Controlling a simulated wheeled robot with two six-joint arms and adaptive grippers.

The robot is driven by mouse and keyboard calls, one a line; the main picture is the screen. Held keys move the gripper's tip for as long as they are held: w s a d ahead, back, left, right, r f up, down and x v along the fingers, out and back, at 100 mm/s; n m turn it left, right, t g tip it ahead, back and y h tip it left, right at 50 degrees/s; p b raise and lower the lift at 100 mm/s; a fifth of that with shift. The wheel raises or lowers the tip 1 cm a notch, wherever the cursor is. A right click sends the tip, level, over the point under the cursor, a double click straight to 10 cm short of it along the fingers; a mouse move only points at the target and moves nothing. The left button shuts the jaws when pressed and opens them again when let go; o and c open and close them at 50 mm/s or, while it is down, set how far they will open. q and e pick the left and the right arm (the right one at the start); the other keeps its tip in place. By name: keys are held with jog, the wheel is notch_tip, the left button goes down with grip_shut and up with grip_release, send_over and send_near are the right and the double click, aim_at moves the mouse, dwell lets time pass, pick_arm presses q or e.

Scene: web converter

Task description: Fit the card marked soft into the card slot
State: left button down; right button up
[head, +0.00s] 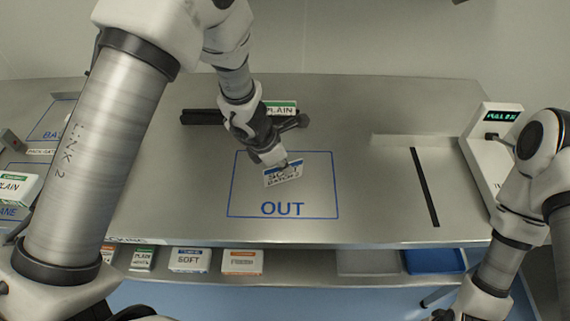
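The card marked soft (284,174) is a white card with blue print and hangs tilted at the fingertips of my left gripper (275,161). The gripper looks shut on its upper edge, over the blue OUT outline on the metal table. A dark slotted rail (201,117) lies behind the gripper and looks like the card slot. A card with a green band reading PLAIN (280,108) stands at the rail's right part, and my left wrist hides some of the rail. My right arm comes in at the right, and its fingers are out of view.
A narrow black slit (425,187) runs along the table at the right, near a white device (494,145) with a lit display. A shelf below the front edge holds a box marked SOFT (189,260), other boxes and a blue tray (434,261). A PLAIN box (18,188) is at the left.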

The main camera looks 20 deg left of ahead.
pick_arm(q)
jog(key=c, duration=1.3)
grip_release()
jog(key=shift+f, duration=0.1)
